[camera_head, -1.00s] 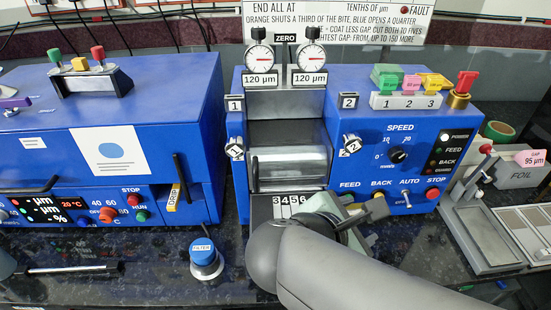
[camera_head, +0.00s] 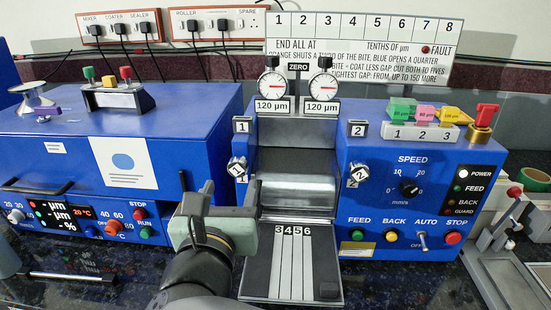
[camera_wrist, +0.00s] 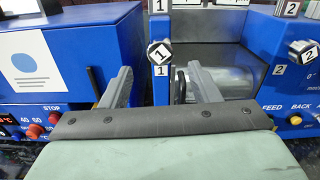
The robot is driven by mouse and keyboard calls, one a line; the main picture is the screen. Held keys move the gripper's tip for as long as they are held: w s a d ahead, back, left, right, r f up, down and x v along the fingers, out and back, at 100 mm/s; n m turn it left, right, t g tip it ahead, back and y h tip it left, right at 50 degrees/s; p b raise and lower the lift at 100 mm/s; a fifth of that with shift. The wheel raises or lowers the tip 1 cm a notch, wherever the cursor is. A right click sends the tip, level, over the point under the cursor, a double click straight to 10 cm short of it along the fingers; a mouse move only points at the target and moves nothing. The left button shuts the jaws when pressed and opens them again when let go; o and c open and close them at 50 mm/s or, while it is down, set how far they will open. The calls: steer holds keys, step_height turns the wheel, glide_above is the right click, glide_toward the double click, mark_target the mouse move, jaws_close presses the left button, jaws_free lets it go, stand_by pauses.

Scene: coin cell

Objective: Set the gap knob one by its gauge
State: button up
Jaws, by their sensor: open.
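Gap knob one (camera_head: 237,167) is a silver knob with a black-and-white "1" face on the left front of the blue roller machine. It also shows in the wrist view (camera_wrist: 159,53), just above and beyond the fingers. Its dial gauge (camera_head: 272,86) sits on top at left and its plate reads 120 µm. Gap knob two (camera_head: 356,174) is on the right side; its gauge (camera_head: 323,85) also has a 120 µm plate. My gripper (camera_wrist: 152,88) is open and empty, its two fingers apart below and to either side of knob one, not visibly touching it.
The blue coater (camera_head: 60,140) stands close at left, with a dark handle (camera_wrist: 94,82) near my left finger. The steel roller (camera_head: 297,191) and numbered feed tray (camera_head: 327,289) lie right of my gripper. Coloured blocks (camera_head: 426,113) stand on top at right.

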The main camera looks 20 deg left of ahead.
mark_target(237, 172)
steer(key=x, duration=0.7)
steer(key=shift+f, duration=0.1)
steer(key=c, duration=1)
